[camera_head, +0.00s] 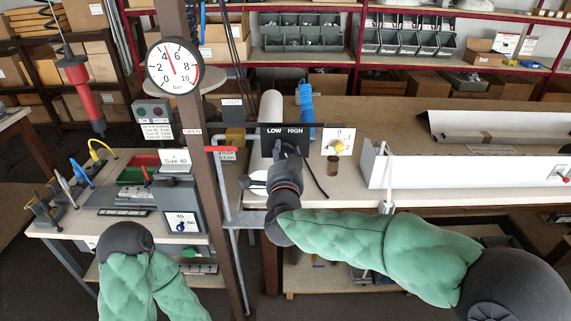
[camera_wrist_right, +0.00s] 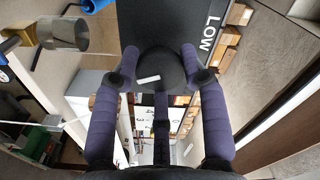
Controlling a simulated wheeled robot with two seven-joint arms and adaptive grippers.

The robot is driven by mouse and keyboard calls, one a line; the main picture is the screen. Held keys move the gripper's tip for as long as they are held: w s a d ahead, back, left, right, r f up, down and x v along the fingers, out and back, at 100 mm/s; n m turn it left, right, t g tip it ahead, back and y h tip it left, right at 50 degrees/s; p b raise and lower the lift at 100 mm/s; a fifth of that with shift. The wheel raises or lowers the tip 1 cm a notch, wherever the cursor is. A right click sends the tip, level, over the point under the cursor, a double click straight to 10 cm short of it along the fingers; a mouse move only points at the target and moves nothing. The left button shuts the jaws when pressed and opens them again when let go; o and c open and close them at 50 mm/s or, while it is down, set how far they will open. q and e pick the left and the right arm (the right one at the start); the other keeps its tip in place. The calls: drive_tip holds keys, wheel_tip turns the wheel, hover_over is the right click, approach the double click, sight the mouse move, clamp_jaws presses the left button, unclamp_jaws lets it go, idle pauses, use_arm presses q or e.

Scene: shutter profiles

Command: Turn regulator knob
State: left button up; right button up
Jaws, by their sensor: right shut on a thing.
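The regulator knob (camera_wrist_right: 160,68) is black and round with a white mark on its face. In the right wrist view it sits between the purple fingers of my right gripper (camera_wrist_right: 160,80), which are shut on it. In the head view my right gripper (camera_head: 285,160) is in front of the black LOW/HIGH plate (camera_head: 269,140) and hides most of the knob. The round pressure gauge (camera_head: 173,66) on the post reads between 4 and 6, nearer 4. My left arm shows at the lower left; its gripper is out of view.
A brown post (camera_head: 206,170) stands left of the plate, with a red-handled lever (camera_head: 221,149) beside it. A small yellow knob on a white card (camera_head: 338,142) is to the right. A long white profile (camera_head: 470,170) lies on the bench. Shelves with bins are behind.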

drive_tip(key=shift+a+f+m+b, duration=0.15)
drive_tip(key=shift+f+m+b, duration=0.15)
drive_tip(key=shift+m+b, duration=0.65)
drive_tip(key=shift+a+f+m+b, duration=0.1)
drive_tip(key=shift+f+m+b, duration=0.15)
drive_tip(key=shift+m+b, duration=0.65)
drive_tip(key=shift+m, duration=0.25)
drive_tip(key=o, duration=1.1)
drive_tip(key=shift+o, duration=0.2)
drive_tip(key=shift+a+r, duration=0.1)
drive_tip(key=shift+r, duration=0.25)
drive_tip(key=shift+s+r, duration=0.1)
drive_tip(key=shift+s, duration=0.4)
drive_tip(key=s, duration=1.1)
